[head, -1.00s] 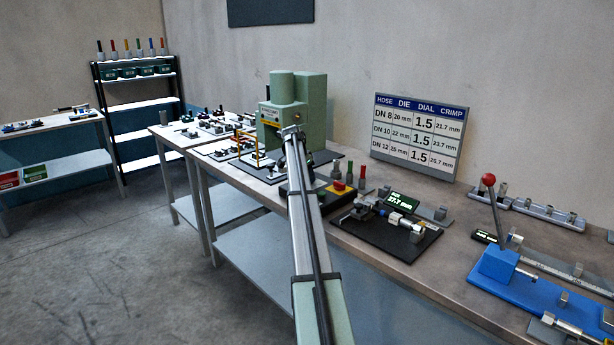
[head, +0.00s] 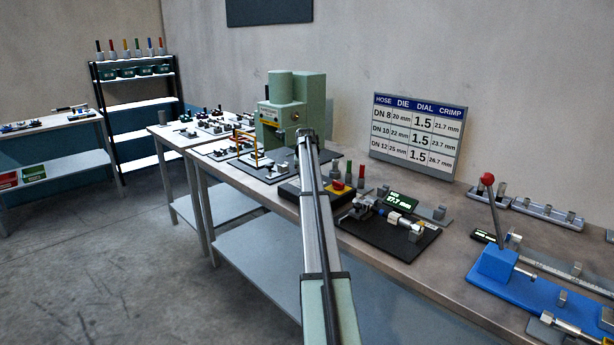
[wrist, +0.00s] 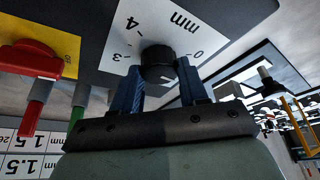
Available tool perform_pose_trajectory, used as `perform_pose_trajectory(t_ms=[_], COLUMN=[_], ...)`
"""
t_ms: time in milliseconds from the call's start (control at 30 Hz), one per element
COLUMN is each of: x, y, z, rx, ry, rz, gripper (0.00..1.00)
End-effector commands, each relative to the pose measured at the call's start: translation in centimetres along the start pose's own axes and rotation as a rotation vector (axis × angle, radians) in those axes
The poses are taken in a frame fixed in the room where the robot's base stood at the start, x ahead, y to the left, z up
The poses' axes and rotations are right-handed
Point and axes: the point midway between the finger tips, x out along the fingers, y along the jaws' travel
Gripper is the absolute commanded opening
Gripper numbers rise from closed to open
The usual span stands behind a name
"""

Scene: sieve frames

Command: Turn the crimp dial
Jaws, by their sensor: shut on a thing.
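The crimp dial is a black round knob (wrist: 157,62) in the wrist view, in front of a white scale plate (wrist: 150,25) marked "mm" with 0, 3 and 4 readable. My gripper (wrist: 160,80) has its two blue fingers on either side of the knob and is shut on it. The picture is upside down there, and the knob's pointer cannot be made out. In the head view the green crimping press (head: 282,95) stands on the bench. My arm ends in front of it, and the dial and fingertips are hidden.
A red button on a yellow plate (wrist: 68,50) and a green-tipped post (wrist: 80,98) are close beside my gripper. A wall chart (head: 418,135) lists dial 1.5 in every row. A black mat (head: 390,238) with a gauge and a blue fixture (head: 500,270) lie to the right.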

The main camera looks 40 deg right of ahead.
Motion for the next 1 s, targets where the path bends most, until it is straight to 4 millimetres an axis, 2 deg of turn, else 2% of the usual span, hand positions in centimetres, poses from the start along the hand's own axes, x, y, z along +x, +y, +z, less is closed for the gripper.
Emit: perform_pose_trajectory(t_ms=[700,733,967,1000], x=[-0.03,-0.03,-0.01,-0.01], y=[0.07,0.06,0.06,0.05], z=[-0.17,-0.17,-0.09,-0.08], rx=[-0.062,-0.062,-0.062,-0.062], ry=[0.002,0.002,0.001,0.001], rz=[-0.026,-0.026,-0.026,-0.026], gripper=[0.13,0.46,0.68,0.69])
